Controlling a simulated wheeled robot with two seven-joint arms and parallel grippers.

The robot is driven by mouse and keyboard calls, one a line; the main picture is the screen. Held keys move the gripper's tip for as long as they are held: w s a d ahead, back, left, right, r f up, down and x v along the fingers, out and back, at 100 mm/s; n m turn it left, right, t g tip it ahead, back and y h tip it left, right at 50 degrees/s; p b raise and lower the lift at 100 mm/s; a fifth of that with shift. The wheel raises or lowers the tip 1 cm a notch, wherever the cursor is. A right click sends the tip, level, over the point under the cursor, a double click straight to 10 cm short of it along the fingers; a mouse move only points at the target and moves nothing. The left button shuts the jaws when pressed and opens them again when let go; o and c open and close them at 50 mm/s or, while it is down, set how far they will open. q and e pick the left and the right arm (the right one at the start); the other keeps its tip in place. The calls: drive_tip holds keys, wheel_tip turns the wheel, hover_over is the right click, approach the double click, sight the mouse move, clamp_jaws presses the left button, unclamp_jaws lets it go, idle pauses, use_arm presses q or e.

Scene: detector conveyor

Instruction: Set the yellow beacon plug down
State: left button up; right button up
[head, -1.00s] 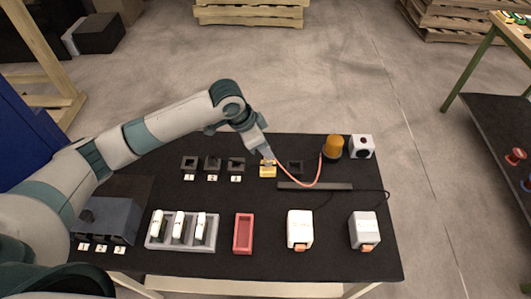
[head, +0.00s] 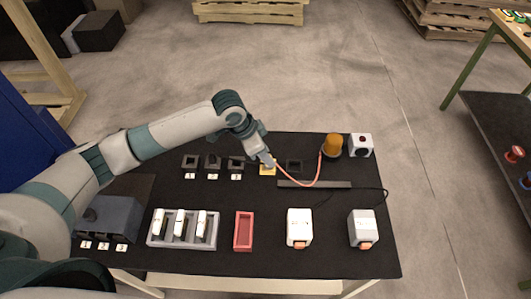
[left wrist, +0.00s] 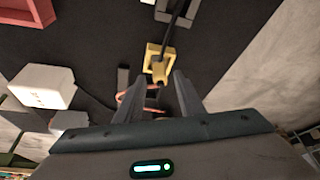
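The yellow beacon plug (left wrist: 160,69) is at the yellow square holder (left wrist: 151,50) on the black table, and both show as a small yellow patch (head: 267,171) in the head view. Whether the plug is fully seated is too small to tell. My left gripper (head: 267,162) is right over it. In the left wrist view my left gripper (left wrist: 160,82) has its fingers spread, with the plug just beyond and between the tips. An orange-red cord (head: 313,184) runs from there to the orange beacon (head: 333,145). My right gripper is not in view.
Dark square holders (head: 236,163) stand left of the yellow one, another dark holder (head: 294,166) to its right. A dark bar (head: 314,184) lies in front. A grey tray (head: 183,245), red tray (head: 243,247) and two white boxes (head: 299,222) line the front.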

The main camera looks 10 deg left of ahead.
use_arm(q)
drive_tip(key=shift+r, duration=0.2)
drive_tip(key=shift+s+a+r, duration=0.1)
drive_tip(key=shift+a+r, duration=0.15)
drive_tip(key=shift+r, duration=0.3)
drive_tip(key=b+v, duration=0.2)
drive_tip(key=v, duration=0.8)
drive_tip(key=shift+r, duration=0.3)
drive_tip(key=shift+s+a, duration=0.1)
drive_tip(key=shift+s, duration=0.05)
